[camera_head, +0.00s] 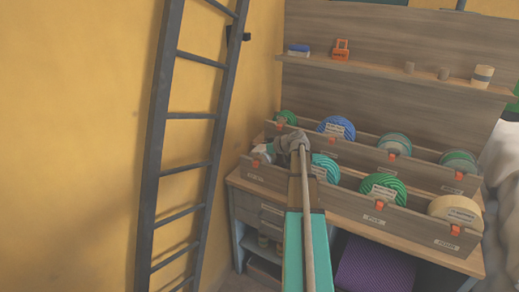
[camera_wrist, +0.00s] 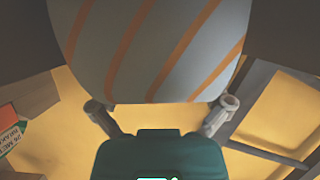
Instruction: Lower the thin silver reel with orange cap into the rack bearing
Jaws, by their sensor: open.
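A large rounded silver-grey reel with orange stripes (camera_wrist: 150,50) fills the top of the wrist view. My gripper (camera_wrist: 162,104) is open, with one finger on each side below the reel; I cannot tell whether they touch it. In the head view my gripper (camera_head: 292,143) is over the left end of the wooden rack (camera_head: 408,222). A small pale grey reel (camera_head: 262,151) sits beside it in the lower row, partly hidden; an orange cap is not clear. The rack bearing under it is hidden.
Green (camera_head: 384,187), blue (camera_head: 337,127) and cream (camera_head: 455,208) reels sit in the two rack rows, which have orange clips. A shelf (camera_head: 375,70) with small items is above. A dark ladder (camera_head: 150,150) leans at the yellow wall on the left. A purple roll (camera_head: 375,265) lies below.

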